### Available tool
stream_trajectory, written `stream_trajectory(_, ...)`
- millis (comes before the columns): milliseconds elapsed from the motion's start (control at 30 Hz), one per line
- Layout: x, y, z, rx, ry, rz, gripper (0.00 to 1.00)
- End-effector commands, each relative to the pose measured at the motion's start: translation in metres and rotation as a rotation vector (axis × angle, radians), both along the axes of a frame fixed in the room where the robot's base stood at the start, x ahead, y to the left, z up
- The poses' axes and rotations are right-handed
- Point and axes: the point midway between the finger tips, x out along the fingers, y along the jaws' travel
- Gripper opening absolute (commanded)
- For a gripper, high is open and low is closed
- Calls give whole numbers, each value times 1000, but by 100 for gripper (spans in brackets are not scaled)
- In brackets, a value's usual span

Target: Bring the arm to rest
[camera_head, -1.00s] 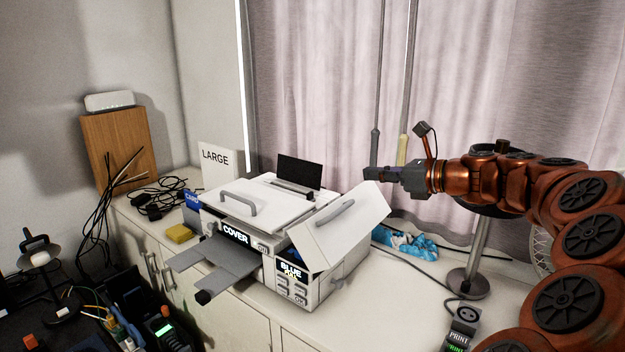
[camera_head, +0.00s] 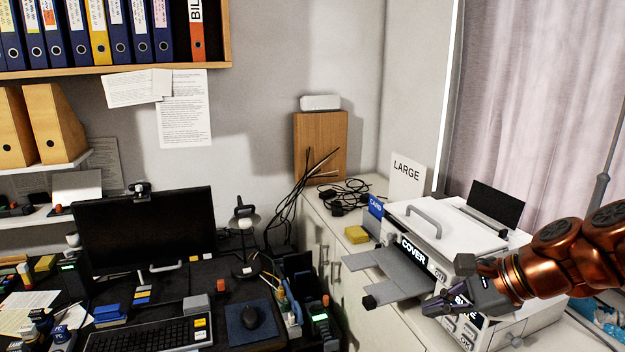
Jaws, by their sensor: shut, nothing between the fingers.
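My arm comes in from the right edge in the head view, copper-coloured. My gripper (camera_head: 436,307), dark grey, points left and down at its end. Its fingers are shut with nothing between them. It shows in front of the white printer (camera_head: 455,235) and hides part of the printer's front, including part of the label at the lower right. Whether it touches the printer I cannot tell. The printer's COVER label is readable, and its grey output tray (camera_head: 390,272) sticks out to the left of my gripper.
The printer stands on a white cabinet (camera_head: 322,228) with a LARGE sign (camera_head: 407,178), a yellow block (camera_head: 357,234) and black cables (camera_head: 345,195). A dark desk at left holds a monitor (camera_head: 147,228) and keyboard (camera_head: 150,333). A binder shelf (camera_head: 150,68) hangs above.

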Motion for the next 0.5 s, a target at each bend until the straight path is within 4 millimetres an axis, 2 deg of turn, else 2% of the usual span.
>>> stream_trajectory(33, -14, 18, -10, -60, 1, 90, 0)
stream_trajectory(200, -63, 55, -47, -257, -6, 399, 0)
stream_trajectory(333, -103, 68, -72, -393, -12, 636, 0)
stream_trajectory(500, -156, 67, -99, -551, -15, 946, 0)
